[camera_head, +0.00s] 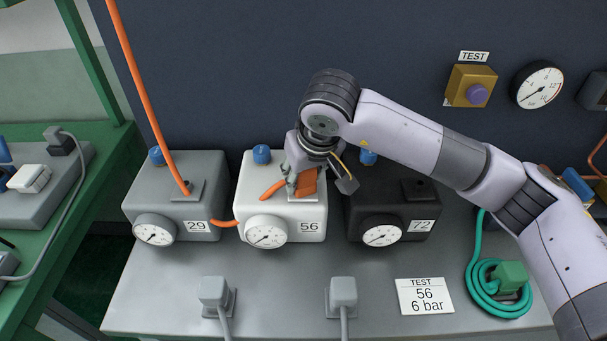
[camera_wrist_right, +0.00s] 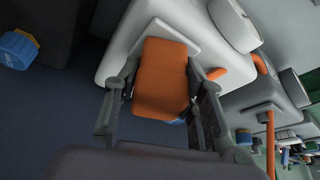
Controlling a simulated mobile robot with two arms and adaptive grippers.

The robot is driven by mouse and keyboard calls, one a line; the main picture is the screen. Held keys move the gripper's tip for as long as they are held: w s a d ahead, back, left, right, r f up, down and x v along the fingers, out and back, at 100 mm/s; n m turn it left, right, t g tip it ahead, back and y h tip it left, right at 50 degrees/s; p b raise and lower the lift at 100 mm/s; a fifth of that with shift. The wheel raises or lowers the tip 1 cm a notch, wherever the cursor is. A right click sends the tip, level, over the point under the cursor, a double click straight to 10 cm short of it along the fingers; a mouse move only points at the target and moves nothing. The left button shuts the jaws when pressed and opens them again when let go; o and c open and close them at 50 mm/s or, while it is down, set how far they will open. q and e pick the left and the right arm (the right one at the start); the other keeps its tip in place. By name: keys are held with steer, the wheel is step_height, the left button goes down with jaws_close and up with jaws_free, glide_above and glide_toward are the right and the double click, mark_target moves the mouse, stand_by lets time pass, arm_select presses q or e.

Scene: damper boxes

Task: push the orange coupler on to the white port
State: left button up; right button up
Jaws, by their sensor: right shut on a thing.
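My right gripper (camera_head: 304,180) is shut on the orange coupler (camera_head: 307,183), just above the top of the white box (camera_head: 282,222) marked 56. In the right wrist view the coupler (camera_wrist_right: 162,75) sits between the two fingers. Its far end is close to the raised white plate (camera_wrist_right: 148,36) on the box. The port itself is hidden behind the coupler, and I cannot tell whether they touch. A short orange hose piece (camera_head: 272,190) shows left of the gripper. My left gripper is not in view.
A grey box marked 29 (camera_head: 172,210) with an orange hose (camera_head: 150,100) stands left, and a black box marked 72 (camera_head: 395,208) stands right. Blue knobs (camera_head: 262,154) rise behind. Two grey plugs (camera_head: 212,291) and a coiled green hose (camera_head: 497,290) are on the bench.

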steer(key=o, duration=1.4)
steer(key=shift+c, duration=0.2)
